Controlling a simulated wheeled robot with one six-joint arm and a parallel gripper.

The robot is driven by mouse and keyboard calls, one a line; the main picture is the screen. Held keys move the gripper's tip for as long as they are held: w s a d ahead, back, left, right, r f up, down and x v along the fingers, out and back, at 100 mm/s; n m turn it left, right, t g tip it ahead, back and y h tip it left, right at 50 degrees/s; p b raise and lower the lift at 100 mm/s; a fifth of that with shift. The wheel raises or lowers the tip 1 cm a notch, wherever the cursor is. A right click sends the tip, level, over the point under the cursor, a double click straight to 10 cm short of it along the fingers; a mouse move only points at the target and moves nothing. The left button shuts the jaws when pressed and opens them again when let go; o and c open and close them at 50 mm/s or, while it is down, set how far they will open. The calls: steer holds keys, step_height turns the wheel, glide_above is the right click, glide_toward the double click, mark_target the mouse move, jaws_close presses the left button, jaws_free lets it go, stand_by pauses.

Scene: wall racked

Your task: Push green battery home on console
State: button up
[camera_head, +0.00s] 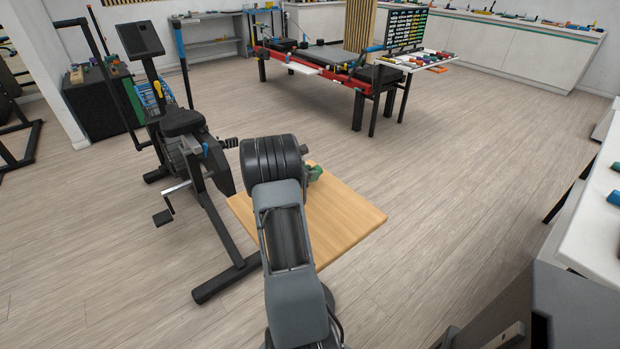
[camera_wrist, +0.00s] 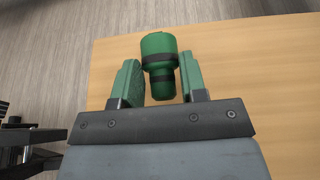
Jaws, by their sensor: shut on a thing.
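The green battery (camera_wrist: 160,48), a stepped cylinder with dark bands, is between the green finger pads of my gripper (camera_wrist: 158,70) in the wrist view. My gripper is shut on it, with the wide end beyond the fingertips. A pale wooden tabletop lies below. In the head view, a bit of green at my gripper (camera_head: 315,173) shows over the tabletop, mostly hidden by my arm. A dark console (camera_head: 140,40) sits on the upright of an exercise bike at the upper left, well apart from my gripper. No battery opening can be made out on it.
The wooden tabletop (camera_head: 350,213) looks bare around my gripper. The exercise bike (camera_head: 183,124) stands close on its left. A red-edged bench (camera_head: 320,62) stands at the back, and a white counter (camera_head: 597,215) is at the right. The floor between is clear.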

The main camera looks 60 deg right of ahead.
steer(key=shift+f, duration=1)
steer(key=shift+f+b, duration=0.3)
steer(key=shift+b, duration=0.3)
steer(key=o, duration=0.9)
steer(key=shift+o, duration=0.2)
steer(key=shift+r+p, duration=0.3)
steer(key=shift+p, duration=0.7)
